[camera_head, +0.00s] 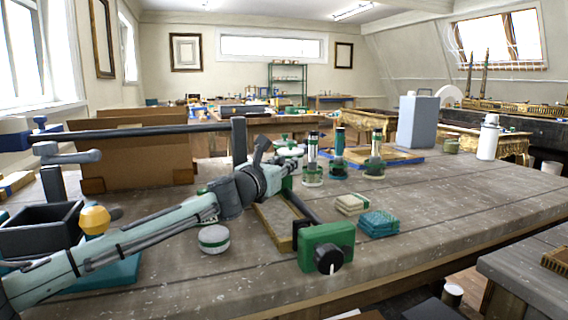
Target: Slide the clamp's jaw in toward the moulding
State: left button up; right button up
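My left arm crosses from the lower left, and its gripper (278,176) is over the bench at the far end of the clamp. The clamp has a green block with a black knob (327,250) at the near end and a dark bar (302,205) running away from it. A green piece, apparently the sliding jaw (294,165), shows beside the fingertips. I cannot tell whether they touch or grip it. A brown strip, apparently the moulding (275,226), lies left of the bar, partly hidden by my arm. My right gripper is not in view.
A white-and-green round tin (214,239) stands below my arm. Folded cloths (378,223) lie right of the clamp. Several green-banded tubes (312,160) stand behind it. A long dark bar (140,131) spans the left side.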

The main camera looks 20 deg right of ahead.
pick_arm(q)
jog(key=o, duration=0.5)
jog(key=shift+a, duration=0.1)
jog(key=v, duration=1.1)
jog(key=shift+s+a, duration=0.15)
jog(key=shift+s, duration=0.05)
jog(key=shift+s+a, duration=0.15)
